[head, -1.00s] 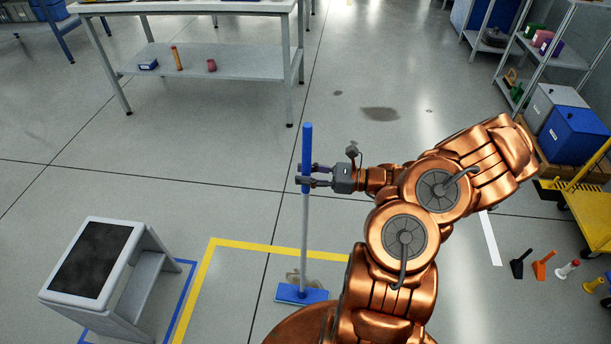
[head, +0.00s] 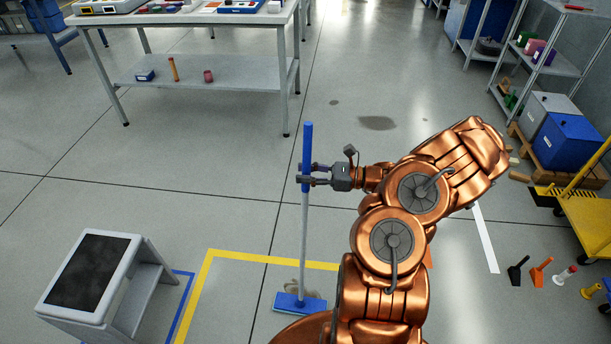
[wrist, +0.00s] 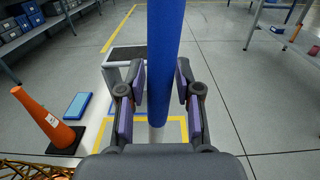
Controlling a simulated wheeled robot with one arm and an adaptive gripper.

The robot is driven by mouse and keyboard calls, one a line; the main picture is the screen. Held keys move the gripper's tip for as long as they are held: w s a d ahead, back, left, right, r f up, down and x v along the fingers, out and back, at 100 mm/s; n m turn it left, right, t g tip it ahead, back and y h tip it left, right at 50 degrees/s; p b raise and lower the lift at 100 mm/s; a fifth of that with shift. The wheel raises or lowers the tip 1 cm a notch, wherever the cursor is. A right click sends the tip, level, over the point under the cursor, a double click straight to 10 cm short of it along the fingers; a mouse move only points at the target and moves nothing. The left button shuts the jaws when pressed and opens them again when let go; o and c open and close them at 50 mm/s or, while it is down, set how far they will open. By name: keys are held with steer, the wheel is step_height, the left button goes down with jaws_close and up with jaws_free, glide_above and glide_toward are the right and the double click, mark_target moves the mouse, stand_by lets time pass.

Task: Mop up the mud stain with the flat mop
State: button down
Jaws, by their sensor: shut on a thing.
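The flat mop stands nearly upright, with a blue upper handle (head: 307,150), a grey pole and a blue flat head (head: 300,303) on the floor. My gripper (head: 305,175) is shut around the blue handle. In the wrist view the handle (wrist: 163,60) runs between the two fingers of my gripper (wrist: 160,98). A brownish stain (head: 296,287) lies on the floor just behind the mop head, partly hidden by pole and head. A separate dark, greyish patch (head: 377,123) lies farther off on open floor, with a smaller spot (head: 334,102) near it.
A step stool (head: 90,272) stands at the left by yellow and blue floor lines. A workbench (head: 200,80) is at the back left. Shelving (head: 550,60), a blue box (head: 567,138) and a yellow cart (head: 588,215) line the right. The middle floor is open.

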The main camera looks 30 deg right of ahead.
steer(key=shift+w+d+r, duration=0.2)
steer(key=shift+w+d, duration=1.45)
steer(key=shift+w, duration=0.2)
steer(key=shift+d, duration=0.1)
steer(key=w+d, duration=0.3)
steer(key=d, duration=0.1)
steer(key=shift+w+d+f, duration=0.1)
steer(key=shift+w+d, duration=0.15)
steer(key=shift+w, duration=0.15)
step_height(320, 180, up, 9)
steer(key=p, duration=0.4)
stand_by(0.5)
steer(key=shift+a, duration=0.1)
stand_by(1.0)
